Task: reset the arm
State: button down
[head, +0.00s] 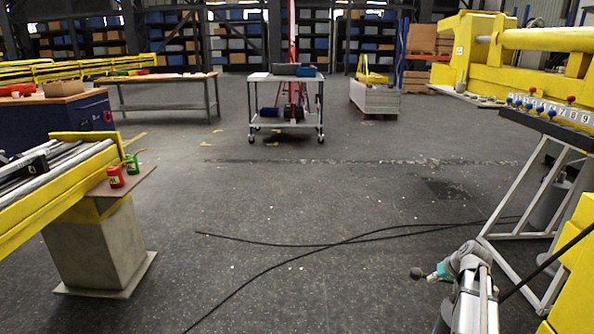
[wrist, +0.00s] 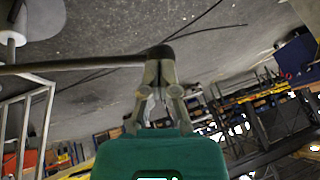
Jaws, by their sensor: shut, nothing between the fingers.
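My arm reaches in at the bottom right of the head view. My gripper (head: 416,273) is at its end, small in that view, above open floor and left of the grey metal stand (head: 515,250). In the wrist view my gripper (wrist: 160,52) shows large, with its fingers brought together at the tips. Nothing is held between the fingers. A dark rod or cable runs to the left from behind the fingertips in the wrist view.
Black cables (head: 330,243) lie across the floor. At left stands a yellow roller frame (head: 60,195) with a red and a green can. At right is a rack with coloured knobs (head: 552,108). A wheeled cart (head: 287,98) stands at the back; the middle floor is otherwise clear.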

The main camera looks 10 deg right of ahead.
jog(key=s+a+f+n+g+h, duration=0.1)
jog(key=s+a+g, duration=0.4)
jog(key=a, duration=1.2)
jog(key=s+a+f+n+g+h, duration=0.1)
jog(key=s+a+f+h, duration=0.1)
jog(key=s+a, duration=1.1)
jog(key=w+a+r+p, duration=0.2)
jog(key=r+p, duration=0.9)
jog(key=w+a+r+p, duration=0.1)
jog(key=w+r+p, duration=0.1)
jog(key=r+p, duration=1)
jog(key=shift+a, duration=0.4)
